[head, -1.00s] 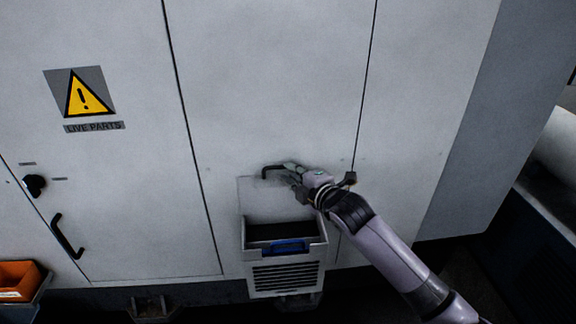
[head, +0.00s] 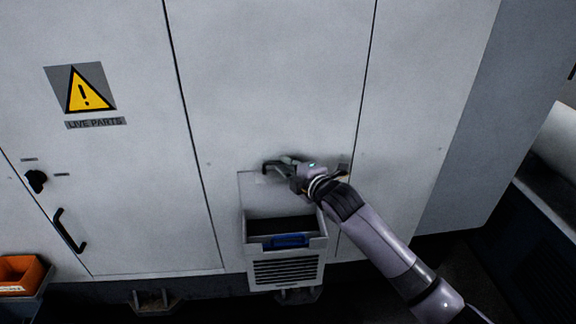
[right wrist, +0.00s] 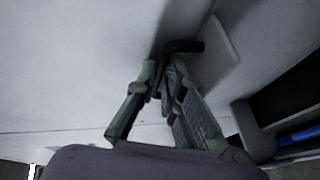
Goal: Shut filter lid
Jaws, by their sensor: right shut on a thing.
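The filter lid (head: 262,203) is a pale flap standing up against the white cabinet above the filter box (head: 285,271). A dark bar handle (head: 267,167) is at its top edge; it also shows in the right wrist view (right wrist: 184,46). My right gripper (head: 281,167) is at this handle, and its fingers (right wrist: 163,80) are shut on it. The fingers hide part of the handle. The box's top is open, with a dark inside and a blue part (head: 290,241) at its front. My left gripper is not in view.
A cabinet door with a warning sign (head: 84,91), a black handle (head: 68,231) and a knob (head: 36,181) is at the left. An orange bin (head: 20,273) stands at the lower left. The cabinet face above the lid is clear.

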